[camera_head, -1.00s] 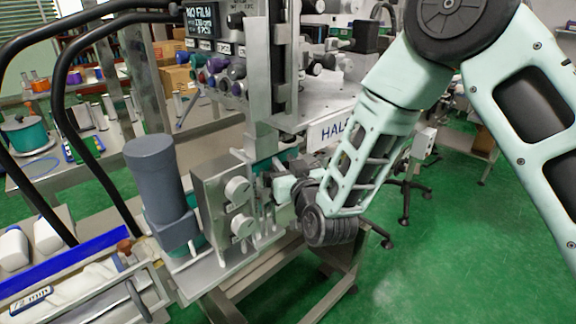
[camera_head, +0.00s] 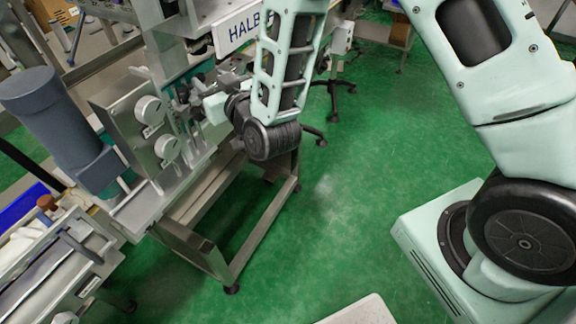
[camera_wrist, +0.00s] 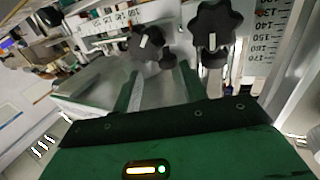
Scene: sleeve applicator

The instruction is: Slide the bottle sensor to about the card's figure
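In the wrist view my gripper (camera_wrist: 160,80) has its two fingers apart, with no object clearly between them. Its tips point toward a black star knob (camera_wrist: 148,42); contact cannot be told. A second black star knob (camera_wrist: 214,24) is to the right, beside an upright printed scale (camera_wrist: 268,32) with figures up to about 170. Another scale (camera_wrist: 108,24) runs across the upper left. Which part is the bottle sensor I cannot tell for sure. In the head view my gripper (camera_head: 203,105) is at the machine's side, largely hidden by the wrist. The card is not readable in the current views.
A grey box with two white dials (camera_head: 150,110) and a dark grey motor (camera_head: 55,115) stand left of my gripper. A metal stand (camera_head: 205,255) is below.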

